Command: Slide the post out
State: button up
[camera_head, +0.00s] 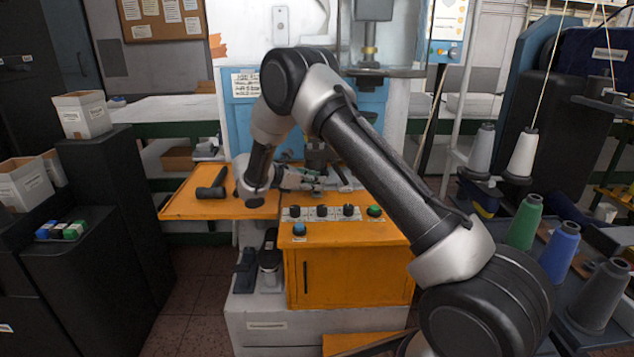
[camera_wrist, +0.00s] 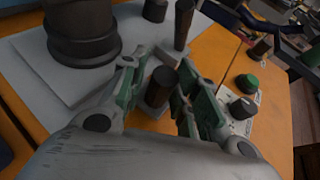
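In the wrist view, a dark brown cylindrical post (camera_wrist: 160,88) stands upright on a small light grey base. My gripper (camera_wrist: 158,80) has its green-and-grey fingers spread, one on either side of this post. A gap shows between the post and the left finger; the right finger is very near it, and I cannot tell whether they touch. In the head view, my gripper (camera_head: 322,184) is low over the machine's worktop, and the post there is too small and crowded to make out surely.
A large dark round fixture (camera_wrist: 82,32) stands on the grey plate beside my left finger. Another dark post (camera_wrist: 184,24) stands beyond. A green knob (camera_wrist: 247,83) and black knob (camera_wrist: 243,108) lie to the right. A dark tool (camera_head: 213,186) rests on the orange side table (camera_head: 185,207).

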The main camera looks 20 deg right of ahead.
jog(key=shift+o, duration=0.9)
jog(key=v, duration=1.2)
jog(key=s+d+r+m+g+y, duration=0.3)
jog(key=s+d+r+m+y, duration=0.6)
jog(key=s+d+r, duration=0.9)
jog(key=s+f+m+t+y, duration=0.1)
jog(key=s+m+t+y, duration=0.3)
jog(key=s+m, duration=0.7)
jog(key=s, duration=1.4)
jog(key=shift+d+f+m, duration=0.25)
jog(key=shift+d+m, duration=0.05)
jog(key=shift+m, duration=0.1)
